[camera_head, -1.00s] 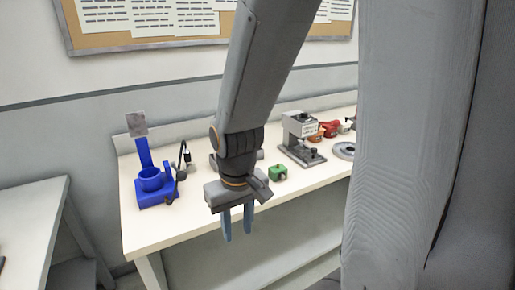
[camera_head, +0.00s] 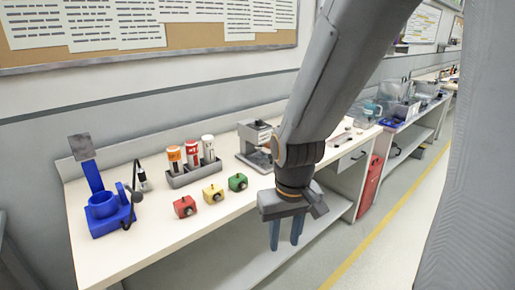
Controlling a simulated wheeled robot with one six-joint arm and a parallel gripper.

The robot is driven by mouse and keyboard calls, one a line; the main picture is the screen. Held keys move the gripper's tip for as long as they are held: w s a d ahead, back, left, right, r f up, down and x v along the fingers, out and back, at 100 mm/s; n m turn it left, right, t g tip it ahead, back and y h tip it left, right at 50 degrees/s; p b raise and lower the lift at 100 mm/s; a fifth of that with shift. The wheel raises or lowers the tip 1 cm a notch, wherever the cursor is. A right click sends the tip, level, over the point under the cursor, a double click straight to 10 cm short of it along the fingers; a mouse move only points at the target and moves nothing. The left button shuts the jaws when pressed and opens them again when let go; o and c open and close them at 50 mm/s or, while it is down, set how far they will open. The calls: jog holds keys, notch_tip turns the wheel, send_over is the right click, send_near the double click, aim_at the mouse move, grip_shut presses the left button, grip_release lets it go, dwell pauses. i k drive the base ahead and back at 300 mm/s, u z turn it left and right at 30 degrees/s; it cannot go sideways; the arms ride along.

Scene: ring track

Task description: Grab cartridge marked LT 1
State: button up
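My gripper (camera_head: 286,245) points down in front of the bench's front edge, right of the rack and nearer to me. Its two blue fingers are apart with nothing between them.
Red (camera_head: 185,207), yellow (camera_head: 213,194) and green (camera_head: 238,182) blocks sit in front of the rack. A blue stand (camera_head: 105,212) is at the left. A grey machine (camera_head: 254,146) stands behind my arm. Floor is clear at the right.

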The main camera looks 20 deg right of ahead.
aim_at(208, 142)
jog(key=z, duration=1.5)
jog(key=i, duration=1.35)
jog(key=u, duration=1.1)
